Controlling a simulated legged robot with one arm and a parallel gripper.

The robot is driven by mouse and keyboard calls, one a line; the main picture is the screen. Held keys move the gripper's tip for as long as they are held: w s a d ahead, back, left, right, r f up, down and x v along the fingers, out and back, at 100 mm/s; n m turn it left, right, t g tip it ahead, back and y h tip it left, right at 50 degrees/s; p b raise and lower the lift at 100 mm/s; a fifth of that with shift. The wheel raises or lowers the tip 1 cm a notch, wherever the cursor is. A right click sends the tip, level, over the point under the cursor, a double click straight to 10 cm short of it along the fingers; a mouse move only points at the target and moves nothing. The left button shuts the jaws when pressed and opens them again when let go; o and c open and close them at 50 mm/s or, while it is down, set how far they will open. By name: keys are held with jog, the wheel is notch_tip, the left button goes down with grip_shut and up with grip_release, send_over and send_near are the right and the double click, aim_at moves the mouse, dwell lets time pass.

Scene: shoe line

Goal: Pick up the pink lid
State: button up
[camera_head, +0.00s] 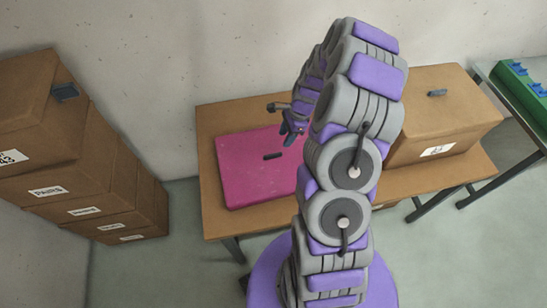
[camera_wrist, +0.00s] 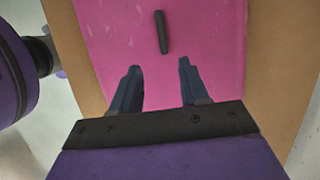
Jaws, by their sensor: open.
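The pink lid (camera_head: 243,176) lies flat on the left part of a brown table, with a dark handle (camera_head: 272,156) near its middle. In the wrist view the pink lid (camera_wrist: 205,30) fills the upper middle, and its dark handle (camera_wrist: 161,32) stands beyond the fingertips, roughly in line with the gap between them. My gripper (camera_wrist: 157,68) is open and empty, with two dark fingers apart over the lid. In the head view my gripper (camera_head: 290,133) is near the lid's right edge. My arm hides part of the lid's right side.
A brown box (camera_head: 440,115) with a dark handle stands on the right of the table (camera_head: 222,222). Stacked brown boxes (camera_head: 85,165) stand on the floor at left. A green tray (camera_head: 520,88) with blue pieces sits on another table at far right. A wall is behind.

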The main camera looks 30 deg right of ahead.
jog(key=b, duration=0.1)
send_over(272, 154)
jog(key=s+d, duration=0.2)
jog(key=f, duration=0.5)
jog(key=shift+w+a, duration=0.15)
jog(key=shift+w, duration=0.1)
jog(key=shift+w+d+f, duration=0.15)
jog(key=shift+d+f, duration=0.1)
jog(key=shift+f, duration=0.35)
jog(key=x, duration=0.1)
jog(key=b+x, duration=0.2)
jog(key=x, duration=0.1)
jog(key=shift+w+a, duration=0.15)
jog(key=shift+w, duration=0.2)
jog(key=shift+a+f, duration=0.1)
jog(key=shift+a, duration=0.05)
jog(key=shift+d, duration=0.3)
jog(key=c, duration=0.6)
jog(key=shift+a, duration=0.1)
grip_shut()
jog(key=shift+a, duration=0.1)
